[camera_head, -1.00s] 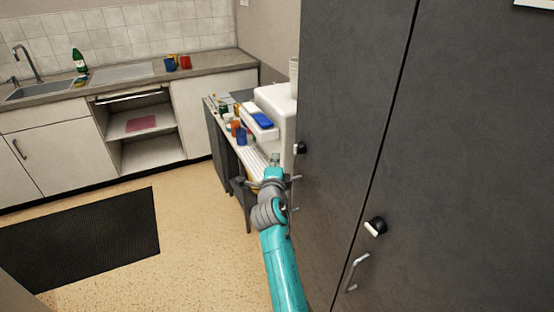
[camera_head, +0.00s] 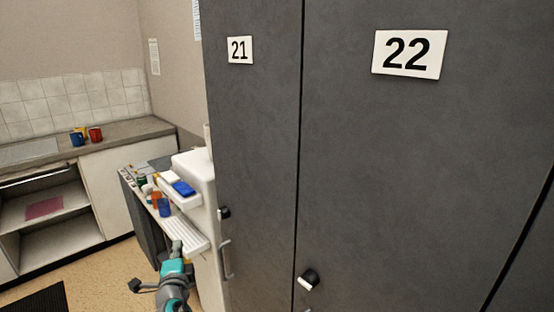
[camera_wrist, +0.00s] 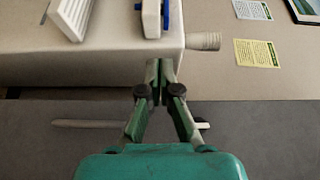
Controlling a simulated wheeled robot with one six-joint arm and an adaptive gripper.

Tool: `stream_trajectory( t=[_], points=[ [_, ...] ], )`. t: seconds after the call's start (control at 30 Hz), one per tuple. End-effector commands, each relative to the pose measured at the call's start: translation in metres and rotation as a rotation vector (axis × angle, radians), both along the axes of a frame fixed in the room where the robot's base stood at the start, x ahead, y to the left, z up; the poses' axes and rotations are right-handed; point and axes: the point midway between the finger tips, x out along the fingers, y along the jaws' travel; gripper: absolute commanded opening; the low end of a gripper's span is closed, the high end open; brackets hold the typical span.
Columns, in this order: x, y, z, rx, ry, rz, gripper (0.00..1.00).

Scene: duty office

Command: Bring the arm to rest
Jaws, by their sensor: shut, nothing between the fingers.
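My gripper (camera_wrist: 160,85) is in the middle of the wrist view, its two fingers drawn together with nothing between them. In the head view my arm, teal and grey, shows only at the bottom edge, and its end is near the white machine. The gripper's fingers are too small to make out there. In the wrist view the white machine (camera_wrist: 60,70) lies beyond the fingertips; I cannot tell whether they touch it.
Dark grey lockers, 21 (camera_head: 250,130) and 22 (camera_head: 400,160), fill the right side, close to my arm. A white machine (camera_head: 207,185) with a blue item (camera_head: 184,188) and a cluttered side table stand left of them. A kitchen counter (camera_head: 115,133) holds mugs. Some floor (camera_head: 105,270) is clear at lower left.

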Motion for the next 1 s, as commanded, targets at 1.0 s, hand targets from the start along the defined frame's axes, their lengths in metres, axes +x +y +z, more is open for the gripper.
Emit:
stream_trajectory(
  t=[1.0],
  points=[
    [-0.215, -0.341, -0.25, -0.752, -0.07, 0.024, 0.0]
  ],
)
